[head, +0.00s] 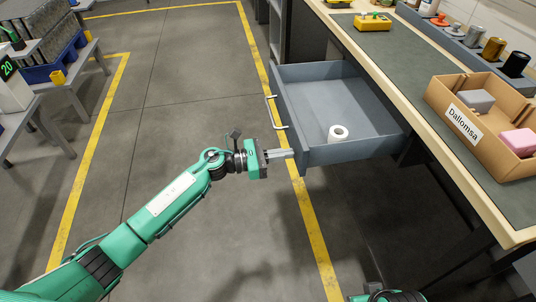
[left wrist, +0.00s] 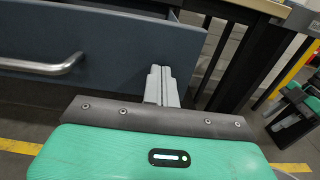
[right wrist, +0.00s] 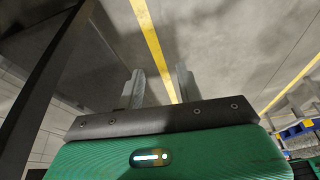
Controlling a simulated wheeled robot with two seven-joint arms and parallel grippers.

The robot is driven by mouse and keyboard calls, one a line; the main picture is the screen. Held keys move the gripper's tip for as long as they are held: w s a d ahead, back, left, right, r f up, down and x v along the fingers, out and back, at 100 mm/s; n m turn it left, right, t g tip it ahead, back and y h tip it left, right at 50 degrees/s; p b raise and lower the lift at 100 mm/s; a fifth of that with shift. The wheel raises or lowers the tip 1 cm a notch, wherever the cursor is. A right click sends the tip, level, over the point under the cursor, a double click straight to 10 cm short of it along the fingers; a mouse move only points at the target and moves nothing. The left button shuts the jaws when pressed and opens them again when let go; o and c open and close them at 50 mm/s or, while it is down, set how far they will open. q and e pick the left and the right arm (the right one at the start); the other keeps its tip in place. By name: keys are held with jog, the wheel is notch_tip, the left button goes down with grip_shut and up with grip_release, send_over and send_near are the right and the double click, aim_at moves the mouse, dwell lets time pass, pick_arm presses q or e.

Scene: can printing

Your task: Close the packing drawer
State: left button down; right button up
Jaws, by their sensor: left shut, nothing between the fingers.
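The packing drawer (head: 345,152) is a grey-blue drawer pulled out from under the workbench, with a white roll (head: 338,133) inside. Its metal handle (head: 275,112) is on the front panel, and the handle also shows in the left wrist view (left wrist: 42,66). My left gripper (head: 291,153) is shut and empty, with its fingertips at the near end of the drawer front, to the side of the handle. In the left wrist view the fingers (left wrist: 161,80) point at the front panel (left wrist: 110,45); I cannot tell whether they touch it. My right gripper (right wrist: 161,82) has its fingers apart, with nothing between them.
The workbench (head: 400,75) carries a cardboard box (head: 455,118) marked "Dallomsa" with a grey and a pink item, a yellow control box (head: 372,22) and several spools. Yellow lines (head: 312,225) mark the floor. The floor left of the drawer is clear.

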pick_arm(q)
jog(key=shift+w+d, duration=0.1)
jog(key=shift+d, duration=0.25)
